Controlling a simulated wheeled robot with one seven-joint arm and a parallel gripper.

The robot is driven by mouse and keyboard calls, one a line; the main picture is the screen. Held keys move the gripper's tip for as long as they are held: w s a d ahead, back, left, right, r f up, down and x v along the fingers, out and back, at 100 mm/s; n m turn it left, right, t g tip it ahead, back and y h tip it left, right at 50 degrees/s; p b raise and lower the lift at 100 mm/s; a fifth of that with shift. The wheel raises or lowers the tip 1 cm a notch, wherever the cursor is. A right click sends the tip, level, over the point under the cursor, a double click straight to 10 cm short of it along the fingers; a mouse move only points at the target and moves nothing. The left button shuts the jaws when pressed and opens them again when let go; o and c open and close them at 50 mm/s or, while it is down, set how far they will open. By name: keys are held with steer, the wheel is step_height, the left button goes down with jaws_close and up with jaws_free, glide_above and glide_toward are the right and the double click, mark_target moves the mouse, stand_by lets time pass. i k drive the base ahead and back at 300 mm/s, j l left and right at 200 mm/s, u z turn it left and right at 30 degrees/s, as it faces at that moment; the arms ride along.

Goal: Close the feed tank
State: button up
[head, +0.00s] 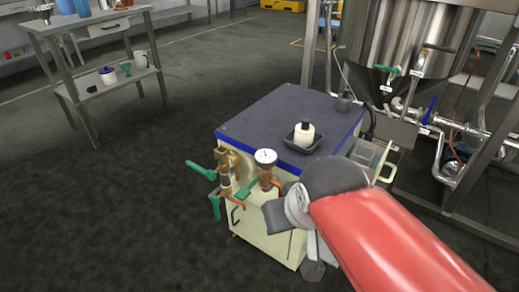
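A large steel tank (410,35) with a cone-shaped bottom stands at the upper right; I cannot read a label naming it as the feed tank. A green-handled valve (387,69) and a grey lever handle (438,48) are on its lower part. The tank's top is out of frame. My gripper (280,215) is a dark shape at the end of my red arm, in front of the cream cabinet.
Steel pipes (455,128) run at the right. A workbench (95,28) stands upper left. Floor at left is clear.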

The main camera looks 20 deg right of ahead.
mark_target(361, 161)
steer(key=k+l+z, duration=0.15)
steer(key=l+z, duration=0.2)
steer(key=l, duration=0.15)
steer(key=l+z, duration=0.4)
steer(key=k+l, duration=0.05)
steer(key=l, duration=0.05)
